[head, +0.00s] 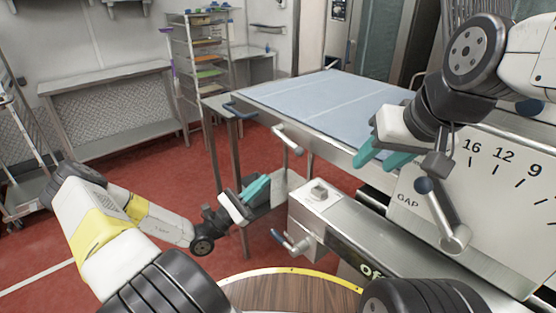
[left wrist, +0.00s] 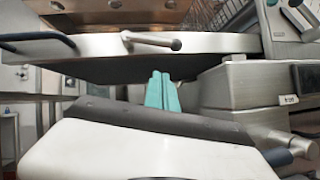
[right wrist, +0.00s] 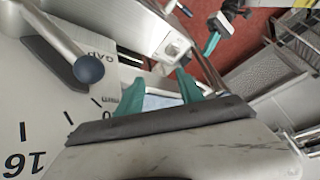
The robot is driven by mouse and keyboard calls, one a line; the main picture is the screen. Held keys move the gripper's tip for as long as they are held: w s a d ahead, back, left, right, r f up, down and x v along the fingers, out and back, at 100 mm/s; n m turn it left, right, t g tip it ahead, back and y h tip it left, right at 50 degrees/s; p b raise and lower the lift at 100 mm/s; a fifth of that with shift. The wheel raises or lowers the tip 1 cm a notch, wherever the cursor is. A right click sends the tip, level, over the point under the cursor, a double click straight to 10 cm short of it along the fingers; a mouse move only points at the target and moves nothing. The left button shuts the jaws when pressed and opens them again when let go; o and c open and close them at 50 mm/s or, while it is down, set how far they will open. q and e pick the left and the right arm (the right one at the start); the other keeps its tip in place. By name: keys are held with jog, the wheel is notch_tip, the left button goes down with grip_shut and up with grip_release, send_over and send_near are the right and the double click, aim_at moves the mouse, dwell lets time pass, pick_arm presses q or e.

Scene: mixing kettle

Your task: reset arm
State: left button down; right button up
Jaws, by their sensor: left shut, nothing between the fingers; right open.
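My left gripper (head: 257,188) is low at the centre left of the head view, in front of the steel machine, with its teal fingers together and nothing between them. Its shut fingers also show in the left wrist view (left wrist: 162,92), below the edge of the machine's table. My right gripper (head: 381,157) is raised at the right of the head view, over the near edge of the blue table, beside the gap dial. Its teal fingers are apart and empty in the right wrist view (right wrist: 161,95).
The machine has a blue-topped table (head: 320,95), a gap dial panel (head: 490,200) and a ball-ended lever (head: 440,210) close to my right gripper. A wooden round top (head: 290,295) is in front of me. A tray rack (head: 205,60) and a steel bench (head: 110,100) stand behind. Red floor is open at the left.

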pick_arm(q)
jog(key=s+d+r+m+g, duration=0.1)
jog(key=s+m+g, duration=0.1)
jog(key=m+g, duration=0.1)
jog(key=s+d+m+g, duration=0.1)
jog(key=s+m+g, duration=0.2)
jog(key=g, duration=0.3)
jog(key=s+d+r+m+g+y, duration=0.1)
jog(key=s+m+g, duration=0.2)
jog(key=m+g, duration=0.1)
jog(key=shift+s+d+r+m+g, duration=0.15)
jog(key=shift+d+r+m+g, duration=0.25)
jog(key=shift+g, duration=0.1)
jog(key=s+a+r+m+t+y, duration=0.3)
jog(key=s+a+r+m+y, duration=0.1)
jog(key=r+y, duration=0.4)
jog(key=s+a+r+m+t+y, duration=0.3)
jog(key=s+r+m+y, duration=0.3)
jog(key=r+y, duration=0.3)
notch_tip(320, 180, up, 3)
jog(key=shift+s+a+f+m+t, duration=0.1)
jog(key=shift+s+a+m+t, duration=0.25)
jog(key=shift+s+a, duration=0.3)
jog(key=shift+d, duration=0.1)
